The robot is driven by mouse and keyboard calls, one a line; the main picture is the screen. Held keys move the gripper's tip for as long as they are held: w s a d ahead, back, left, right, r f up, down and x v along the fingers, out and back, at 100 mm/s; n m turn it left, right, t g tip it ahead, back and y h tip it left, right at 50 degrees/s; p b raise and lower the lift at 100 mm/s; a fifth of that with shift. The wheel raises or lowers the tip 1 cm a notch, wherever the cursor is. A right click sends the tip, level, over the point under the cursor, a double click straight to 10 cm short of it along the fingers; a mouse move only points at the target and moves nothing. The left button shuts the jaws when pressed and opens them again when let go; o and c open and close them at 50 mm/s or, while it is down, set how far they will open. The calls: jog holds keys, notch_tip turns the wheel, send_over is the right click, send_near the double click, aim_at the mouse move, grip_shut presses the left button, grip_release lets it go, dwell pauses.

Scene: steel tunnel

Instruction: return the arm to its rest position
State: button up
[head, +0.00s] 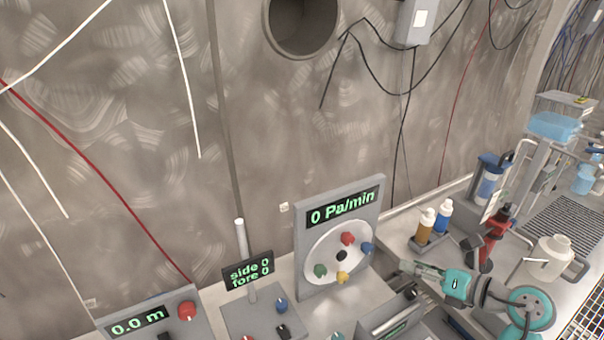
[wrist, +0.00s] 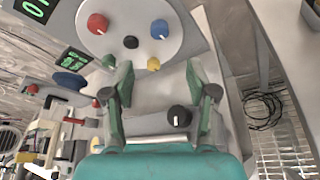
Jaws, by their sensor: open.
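My arm reaches in from the lower right of the head view, with teal and grey links. My gripper (head: 408,268) points left, in front of and to the right of the round dial panel marked "0 Pa/min" (head: 343,232). In the wrist view the two fingers of my gripper (wrist: 158,80) stand wide apart with nothing between them. Beyond the fingertips are the panel's yellow knob (wrist: 153,64), blue knob (wrist: 159,29), red knob (wrist: 97,23) and small black knob (wrist: 130,42). A dark knob (wrist: 179,116) shows below, between the fingers.
A brown-filled bottle (head: 425,228) and a blue bottle (head: 443,217) stand behind my gripper. A red tool (head: 495,236) and a white jug (head: 551,258) stand close to my arm. A "side 0 fore 0" display (head: 248,271) and a "0.0 m" box (head: 150,318) are to the left.

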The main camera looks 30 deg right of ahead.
jog(key=a+t+y, duration=0.2)
jog(key=a+y, duration=0.3)
jog(key=a, duration=0.9)
jog(key=s+a+r+m+t, duration=0.45)
jog(key=s+a+m, duration=0.3)
jog(key=a, duration=0.35)
jog(key=s+a+f+m+g+h, duration=0.1)
jog(key=s+f+m+h, duration=0.3)
jog(key=s+m, duration=0.6)
jog(key=s+f+m+g+h, duration=0.4)
jog(key=s+f+m, duration=0.5)
jog(key=m, duration=0.5)
jog(key=shift+s+a+f+g+h, duration=0.3)
jog(key=shift+s+a+g+h, duration=0.1)
jog(key=shift+s, duration=0.35)
